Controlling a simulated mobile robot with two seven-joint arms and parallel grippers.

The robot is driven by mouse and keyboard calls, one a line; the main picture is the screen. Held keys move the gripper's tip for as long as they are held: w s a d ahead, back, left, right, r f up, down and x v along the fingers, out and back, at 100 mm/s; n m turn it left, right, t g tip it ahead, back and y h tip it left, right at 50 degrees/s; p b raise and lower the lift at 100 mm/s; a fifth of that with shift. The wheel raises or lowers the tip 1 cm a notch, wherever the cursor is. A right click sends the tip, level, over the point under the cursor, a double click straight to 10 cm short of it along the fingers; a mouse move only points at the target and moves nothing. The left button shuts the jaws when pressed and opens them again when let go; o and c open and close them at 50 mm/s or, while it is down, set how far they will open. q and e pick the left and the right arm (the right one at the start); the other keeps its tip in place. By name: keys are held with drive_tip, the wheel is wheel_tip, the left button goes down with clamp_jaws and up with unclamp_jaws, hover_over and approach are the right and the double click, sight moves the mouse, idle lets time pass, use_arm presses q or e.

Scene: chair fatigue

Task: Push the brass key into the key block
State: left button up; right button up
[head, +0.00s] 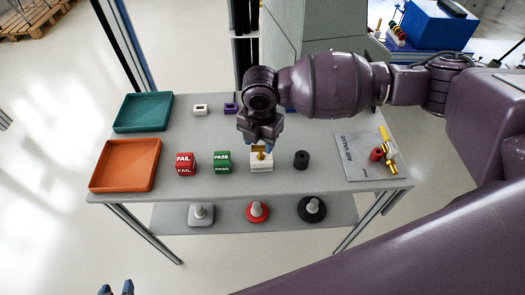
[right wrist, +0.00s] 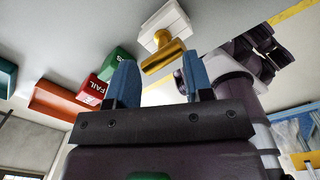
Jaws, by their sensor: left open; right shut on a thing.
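The brass key (head: 261,154) has a T-shaped handle and stands at the white key block (head: 261,166) near the middle of the grey table's front part. In the right wrist view the key's handle (right wrist: 163,56) lies at my right fingertips, and its stem meets the face of the key block (right wrist: 165,17). I cannot tell how deep the stem sits. My right gripper (head: 261,144) is above the block, shut on the key; its blue fingers also show in the right wrist view (right wrist: 160,77). My left gripper (head: 116,288) is open and empty at the bottom left, away from the table.
A red FAIL cube (head: 186,164) and a green PASS cube (head: 222,162) stand left of the block, a black cylinder (head: 301,160) right of it. Orange (head: 125,164) and teal (head: 142,111) trays are left. A printed sheet (head: 357,160) with brass and red parts lies right.

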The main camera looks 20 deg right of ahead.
drive_tip(key=shift+s+f+g+p, duration=0.3)
drive_tip(key=shift+s+f+p, duration=0.1)
drive_tip(key=shift+f+p, duration=0.3)
drive_tip(key=shift+r, duration=0.2)
drive_tip(key=shift+r+p, duration=0.25)
drive_tip(key=shift+p, duration=0.1)
clamp_jaws()
use_arm(q)
drive_tip(key=r, duration=0.1)
drive_tip(key=w+r, duration=0.1)
drive_tip(key=r, duration=0.1)
drive_tip(key=shift+w+a+p, duration=0.1)
drive_tip(key=shift+w+p, duration=0.15)
drive_tip(key=shift+p, duration=0.05)
use_arm(e)
drive_tip(key=shift+w+r, duration=0.1)
drive_tip(key=shift+r, duration=0.25)
drive_tip(key=shift+w+d+r+p, duration=0.2)
drive_tip(key=shift+r+p, duration=0.25)
drive_tip(key=shift+r, duration=0.2)
use_arm(q)
drive_tip(key=shift+w+r, duration=0.15)
drive_tip(key=shift+r, duration=0.45)
drive_tip(key=shift+w+r+t, duration=0.1)
drive_tip(key=shift+w+t, duration=0.15)
drive_tip(key=shift+t, duration=0.05)
use_arm(e)
drive_tip(key=shift+a, duration=0.1)
